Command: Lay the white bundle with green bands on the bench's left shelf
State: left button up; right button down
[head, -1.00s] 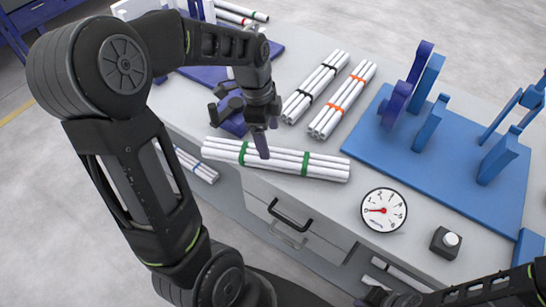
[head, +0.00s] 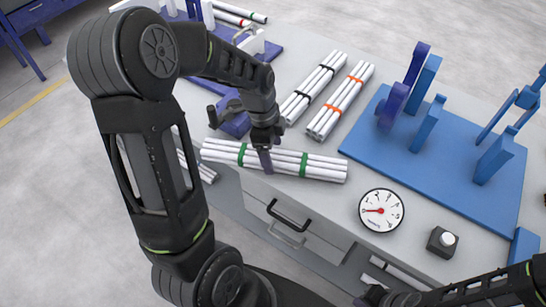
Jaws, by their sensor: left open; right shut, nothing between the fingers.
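The white bundle with green bands (head: 322,169) lies on the bench top near its front edge, left of the gauge. My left gripper (head: 240,140) is open over its left part. One finger overlaps the bundle near the left green band and the other is to the left; contact is unclear. The bench's left shelf (head: 206,177) shows low at the left, mostly hidden by my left arm, with white pipes on it. My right gripper (head: 374,297), at the bottom edge and partly cut off, is shut and empty.
Bundles with black bands (head: 312,88) and orange bands (head: 341,101) lie behind. A blue board (head: 440,165) with upright holders stands right. A gauge (head: 381,210) and a black button box (head: 442,242) are near the front. Drawers (head: 295,225) are below.

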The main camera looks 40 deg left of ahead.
pick_arm(q)
notch_tip(320, 180, down, 2)
jog(key=shift+w+d, duration=0.1)
dwell(0.5)
grip_shut()
dwell(0.8)
